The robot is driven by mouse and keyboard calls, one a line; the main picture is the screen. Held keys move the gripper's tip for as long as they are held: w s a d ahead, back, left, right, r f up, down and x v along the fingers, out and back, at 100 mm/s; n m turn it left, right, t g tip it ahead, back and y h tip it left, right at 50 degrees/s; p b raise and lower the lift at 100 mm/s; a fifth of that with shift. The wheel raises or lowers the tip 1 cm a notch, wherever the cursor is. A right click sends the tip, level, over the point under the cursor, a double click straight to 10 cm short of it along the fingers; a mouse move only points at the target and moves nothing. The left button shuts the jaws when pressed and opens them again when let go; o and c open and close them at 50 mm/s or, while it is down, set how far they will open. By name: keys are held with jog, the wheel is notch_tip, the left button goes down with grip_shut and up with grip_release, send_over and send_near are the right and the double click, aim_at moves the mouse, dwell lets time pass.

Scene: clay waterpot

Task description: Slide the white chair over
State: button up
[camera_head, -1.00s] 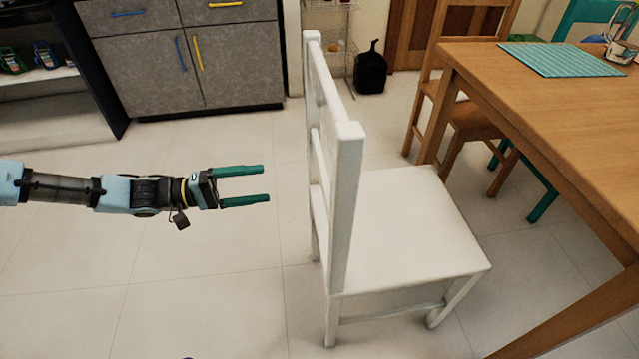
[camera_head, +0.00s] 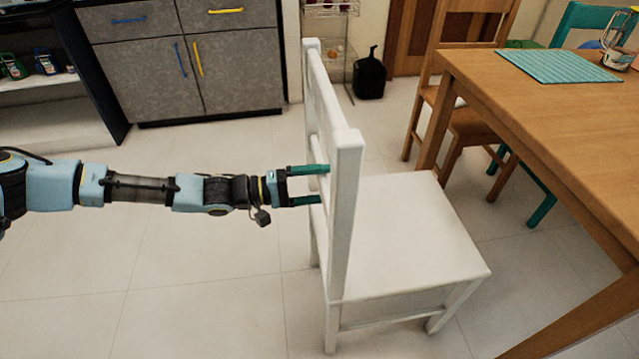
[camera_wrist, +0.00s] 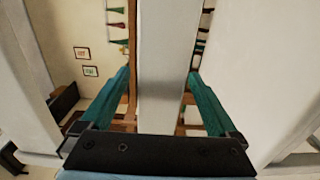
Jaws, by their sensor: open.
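The white chair (camera_head: 415,235) stands upright on the floor in the head view, its backrest on the left and its seat to the right. My gripper (camera_head: 322,184) reaches in from the left at the backrest, its green fingertips at the back's slats. In the wrist view, a white slat of the chair (camera_wrist: 165,65) runs between the two spread fingers of my gripper (camera_wrist: 160,75). The jaws are open, one finger on each side of the slat. I cannot tell whether either finger touches it. The fingertips are partly hidden by the backrest in the head view.
A wooden table (camera_head: 540,100) with a teal placemat (camera_head: 560,61) stands to the right, close to the seat. A wooden chair (camera_head: 470,125) and a teal chair (camera_head: 595,20) stand by it. Grey cabinets (camera_head: 190,70) and a black container (camera_head: 369,77) are behind. Floor at front left is clear.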

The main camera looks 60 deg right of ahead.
jog(key=shift+c, duration=0.2)
grip_shut()
dwell(0.6)
